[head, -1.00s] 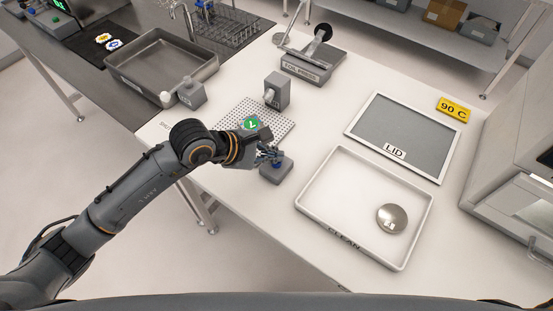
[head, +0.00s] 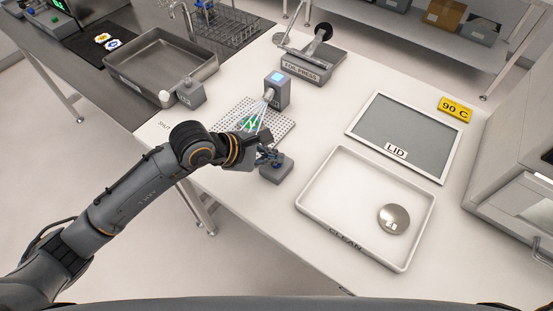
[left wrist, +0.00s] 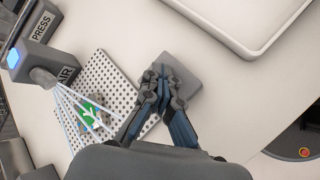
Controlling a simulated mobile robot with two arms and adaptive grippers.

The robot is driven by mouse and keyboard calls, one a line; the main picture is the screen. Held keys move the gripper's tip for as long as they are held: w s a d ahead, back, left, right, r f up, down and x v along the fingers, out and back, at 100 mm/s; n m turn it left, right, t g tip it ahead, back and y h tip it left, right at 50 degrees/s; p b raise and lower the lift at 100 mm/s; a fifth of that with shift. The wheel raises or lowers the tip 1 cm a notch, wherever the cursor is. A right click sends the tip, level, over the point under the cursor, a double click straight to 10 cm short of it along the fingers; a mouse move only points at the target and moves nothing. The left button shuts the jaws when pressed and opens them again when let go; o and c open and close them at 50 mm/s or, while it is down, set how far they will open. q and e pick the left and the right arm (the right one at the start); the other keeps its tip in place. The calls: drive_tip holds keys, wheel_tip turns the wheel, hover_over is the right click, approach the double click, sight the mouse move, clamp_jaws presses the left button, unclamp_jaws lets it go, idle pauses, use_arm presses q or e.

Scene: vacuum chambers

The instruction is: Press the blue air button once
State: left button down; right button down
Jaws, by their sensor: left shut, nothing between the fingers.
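The grey button box (head: 281,172) stands on the white table, right of the perforated plate. My left gripper (head: 270,157) is shut and empty, with its fingertips over this box; it also shows in the left wrist view (left wrist: 160,76). The fingers hide the blue button, and I cannot tell whether they touch it. The box shows beside the fingers in the left wrist view (left wrist: 188,78). The grey AIR unit (head: 280,92) has a lit blue top, and pale jets run from its nozzle onto a green-marked piece (head: 249,124). My right gripper is not in view.
The perforated plate (head: 283,127) lies under the jets. A white CLEAN tray (head: 318,225) with a round metal piece (head: 394,219), a framed LID panel (head: 408,130) and a foil press (head: 310,67) stand around. A metal basin (head: 130,85) is at the left.

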use_arm(q)
drive_tip(key=shift+r, duration=0.1)
drive_tip(key=shift+r+p, duration=0.5)
drive_tip(key=shift+r, duration=0.35)
drive_tip(key=shift+r+p, duration=1.3)
drive_tip(key=shift+r, duration=1.2)
